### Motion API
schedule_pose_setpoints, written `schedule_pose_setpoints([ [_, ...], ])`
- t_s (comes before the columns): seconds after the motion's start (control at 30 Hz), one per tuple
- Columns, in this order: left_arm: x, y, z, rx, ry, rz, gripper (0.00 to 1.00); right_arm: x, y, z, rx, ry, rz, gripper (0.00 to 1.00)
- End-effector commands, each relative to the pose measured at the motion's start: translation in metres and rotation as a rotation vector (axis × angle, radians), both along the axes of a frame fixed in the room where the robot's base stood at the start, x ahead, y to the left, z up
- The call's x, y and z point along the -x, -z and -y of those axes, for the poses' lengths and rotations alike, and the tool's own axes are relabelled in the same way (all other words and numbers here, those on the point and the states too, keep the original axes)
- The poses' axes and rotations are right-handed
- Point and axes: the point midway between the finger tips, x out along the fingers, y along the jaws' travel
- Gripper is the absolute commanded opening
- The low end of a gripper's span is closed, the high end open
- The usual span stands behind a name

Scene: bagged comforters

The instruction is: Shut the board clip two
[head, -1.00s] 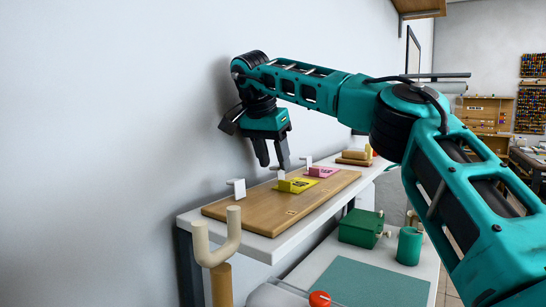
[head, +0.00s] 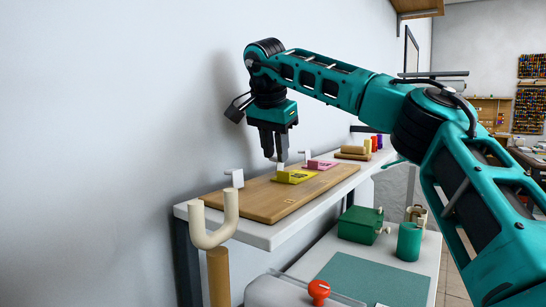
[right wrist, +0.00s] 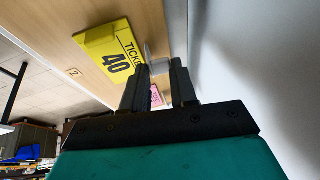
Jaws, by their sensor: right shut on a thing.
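A long wooden board (head: 262,204) lies on the white shelf, with white upright clips along its wall side. A yellow ticket (head: 296,176) lies at the middle clip; it also shows in the right wrist view (right wrist: 106,52), reading "TICKET 40", near a small "2" label (right wrist: 72,72). My right gripper (head: 275,158) points down at that middle clip, its fingers closed on the clip's white tab (head: 280,165); the fingers hide part of it. A pink ticket (head: 321,165) lies at the farther clip (head: 306,155). The nearest clip (head: 235,178) stands upright without a ticket. My left gripper is out of view.
The wall rises close behind the board. A pale forked holder (head: 215,228) stands before the shelf's near end. A green box (head: 359,225) and green cup (head: 409,242) stand on the lower surface. Wooden blocks (head: 353,152) lie at the shelf's far end.

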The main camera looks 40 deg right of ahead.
Motion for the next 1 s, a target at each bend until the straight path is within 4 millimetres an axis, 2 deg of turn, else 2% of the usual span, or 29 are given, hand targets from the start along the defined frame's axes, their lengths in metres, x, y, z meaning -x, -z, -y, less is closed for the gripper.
schedule_pose_setpoints([
  [0.03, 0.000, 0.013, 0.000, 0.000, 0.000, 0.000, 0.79, 0.002, 0.004, 0.001, -0.013, -0.003, 0.048, 0.00],
  [0.43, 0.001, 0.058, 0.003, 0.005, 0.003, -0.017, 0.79, 0.017, 0.003, 0.005, -0.092, -0.002, 0.324, 0.00],
  [0.63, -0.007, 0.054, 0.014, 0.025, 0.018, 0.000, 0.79, 0.021, 0.003, 0.006, -0.116, 0.000, 0.410, 0.00],
  [1.0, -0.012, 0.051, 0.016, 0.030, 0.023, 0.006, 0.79, 0.023, -0.001, 0.007, -0.130, 0.001, 0.463, 0.00],
])
